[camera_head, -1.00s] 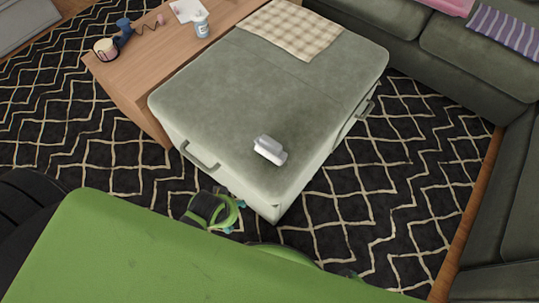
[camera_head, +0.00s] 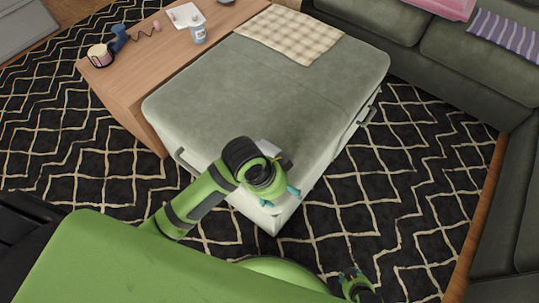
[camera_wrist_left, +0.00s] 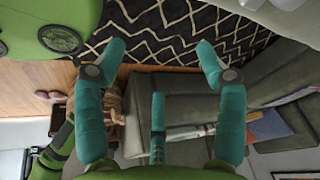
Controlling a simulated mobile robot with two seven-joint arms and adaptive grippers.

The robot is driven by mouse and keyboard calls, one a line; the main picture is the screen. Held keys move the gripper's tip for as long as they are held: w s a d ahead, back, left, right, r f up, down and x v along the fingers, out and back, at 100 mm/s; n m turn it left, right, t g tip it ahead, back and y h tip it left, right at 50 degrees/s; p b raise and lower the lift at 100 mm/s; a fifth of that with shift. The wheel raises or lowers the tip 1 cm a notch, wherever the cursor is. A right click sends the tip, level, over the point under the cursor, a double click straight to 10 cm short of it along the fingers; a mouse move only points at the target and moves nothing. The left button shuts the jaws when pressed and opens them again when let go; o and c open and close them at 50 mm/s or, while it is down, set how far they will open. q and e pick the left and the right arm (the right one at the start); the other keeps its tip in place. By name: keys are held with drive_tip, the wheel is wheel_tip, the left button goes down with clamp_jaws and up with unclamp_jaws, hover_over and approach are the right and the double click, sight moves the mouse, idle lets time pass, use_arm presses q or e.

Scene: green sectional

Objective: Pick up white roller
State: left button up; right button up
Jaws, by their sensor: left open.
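The white roller (camera_head: 268,147) lies on top of the grey-green ottoman (camera_head: 240,85), near its front corner. Most of it is hidden behind my left wrist in the head view, and it cannot be made out in the left wrist view. My left gripper (camera_head: 279,197) is over the ottoman's front edge, just in front of the roller. Its teal fingers are spread with nothing between them, as the left wrist view (camera_wrist_left: 161,48) also shows. My right gripper (camera_head: 353,277) shows only in part at the bottom edge, and its opening is unclear.
A checked cloth (camera_head: 290,35) covers the ottoman's far end. A green sofa (camera_head: 460,60) is at the right. Patterned rug (camera_head: 400,190) lies between.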

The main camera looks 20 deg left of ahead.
use_arm(q)
drive_tip(key=w+m+g, duration=0.1)
drive_tip(key=w+m, duration=0.3)
wheel_tip(320, 180, up, 3)
drive_tip(key=m+g+y, duration=0.1)
drive_tip(key=m+y, duration=0.2)
drive_tip(key=m, duration=0.2)
hover_over(268, 148)
drive_tip(key=shift+s, duration=0.3)
drive_tip(key=shift+w+a, duration=0.1)
drive_tip(key=shift+a, duration=0.1)
drive_tip(key=f, duration=0.3)
drive_tip(key=f+b, duration=0.1)
drive_tip(key=f, duration=0.2)
drive_tip(key=shift+w+d+f+b, duration=0.15)
drive_tip(key=shift+d+f+b, duration=0.05)
drive_tip(key=shift+f+b, duration=0.15)
drive_tip(key=c, duration=1.3)
